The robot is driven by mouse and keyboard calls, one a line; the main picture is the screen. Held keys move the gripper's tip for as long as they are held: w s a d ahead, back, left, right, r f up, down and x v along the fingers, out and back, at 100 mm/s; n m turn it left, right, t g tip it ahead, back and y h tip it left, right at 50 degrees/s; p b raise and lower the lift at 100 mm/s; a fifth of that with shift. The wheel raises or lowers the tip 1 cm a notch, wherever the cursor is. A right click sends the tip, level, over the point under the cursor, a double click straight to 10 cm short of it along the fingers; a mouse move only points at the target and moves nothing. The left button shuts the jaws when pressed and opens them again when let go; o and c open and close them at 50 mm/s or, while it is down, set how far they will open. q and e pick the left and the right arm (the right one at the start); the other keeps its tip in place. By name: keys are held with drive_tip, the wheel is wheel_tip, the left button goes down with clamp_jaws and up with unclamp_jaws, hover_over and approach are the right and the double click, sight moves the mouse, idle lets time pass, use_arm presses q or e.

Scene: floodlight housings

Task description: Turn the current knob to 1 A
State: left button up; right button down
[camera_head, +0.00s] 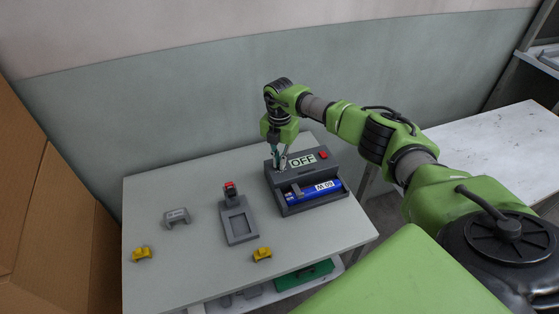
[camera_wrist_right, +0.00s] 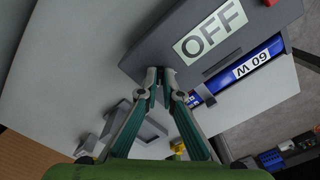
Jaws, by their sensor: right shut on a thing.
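The dark grey device (camera_head: 312,172) stands at the right of the table, with a display (camera_head: 302,160) reading OFF and a red button (camera_head: 323,154). A blue part labelled 60 W (camera_head: 314,192) lies in its tray. My right gripper (camera_head: 279,164) points down at the device's left end, beside the display. In the right wrist view its fingertips (camera_wrist_right: 161,82) are closed together at the device's edge, shut on the current knob, which the fingers hide. The display (camera_wrist_right: 210,30) reads OFF there too. My left gripper is in neither view.
On the table (camera_head: 180,260) are a grey stand with a red-topped post (camera_head: 238,222), a grey bracket (camera_head: 177,216) and two yellow clips (camera_head: 141,254) (camera_head: 262,254). A green item (camera_head: 305,276) lies on the lower shelf. A cardboard panel (camera_head: 60,220) stands at left.

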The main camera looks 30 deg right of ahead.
drive_tip(key=shift+w+r, duration=0.1)
drive_tip(key=c, duration=2.2)
unclamp_jaws()
wheel_tip(320, 180, up, 12)
drive_tip(key=shift+f, duration=0.1)
